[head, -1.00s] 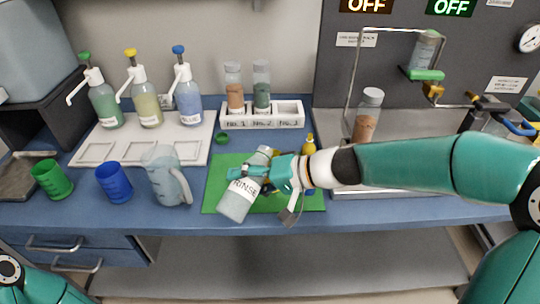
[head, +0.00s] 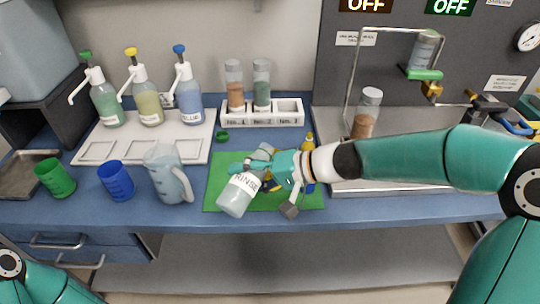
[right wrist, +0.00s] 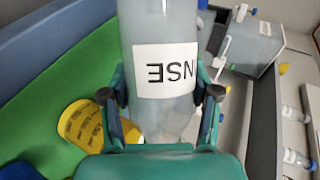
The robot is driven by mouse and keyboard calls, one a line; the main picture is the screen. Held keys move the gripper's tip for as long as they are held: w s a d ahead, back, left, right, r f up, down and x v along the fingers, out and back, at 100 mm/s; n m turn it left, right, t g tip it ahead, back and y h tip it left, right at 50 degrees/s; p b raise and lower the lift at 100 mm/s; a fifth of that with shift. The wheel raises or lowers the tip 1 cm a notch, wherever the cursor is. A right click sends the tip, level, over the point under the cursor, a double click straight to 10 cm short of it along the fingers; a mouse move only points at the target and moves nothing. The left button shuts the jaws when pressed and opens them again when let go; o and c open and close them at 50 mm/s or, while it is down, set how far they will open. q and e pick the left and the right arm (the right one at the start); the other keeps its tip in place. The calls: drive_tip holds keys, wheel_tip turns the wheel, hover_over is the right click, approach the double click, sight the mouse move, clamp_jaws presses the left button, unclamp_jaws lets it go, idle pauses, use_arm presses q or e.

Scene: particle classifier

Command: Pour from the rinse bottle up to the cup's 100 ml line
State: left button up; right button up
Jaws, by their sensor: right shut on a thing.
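My right gripper (head: 262,177) is shut on the rinse bottle (head: 236,199), a clear bottle with a white RINSE label, above the green mat. The bottle is tilted, its base toward the front left and its other end toward the back right. In the right wrist view the bottle (right wrist: 160,25) stands between the two fingers (right wrist: 160,115), its label upside down. A yellow cup with dark markings (right wrist: 86,125) is beside the gripper over the green mat; in the head view it is mostly hidden behind the gripper. Its liquid level cannot be seen. My left gripper is out of view.
A clear jug (head: 166,180), a blue cup (head: 116,181) and a green cup (head: 54,178) stand left of the green mat (head: 217,168). Pump bottles stand on a white tray (head: 153,154) behind. A white rack (head: 289,112) holds two vials.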

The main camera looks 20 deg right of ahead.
drive_tip(key=shift+w+d+r+m+g+y+p, duration=0.2)
drive_tip(key=shift+r+m+g+y+p, duration=0.15)
drive_tip(key=shift+r+m, duration=0.2)
idle(1.7)
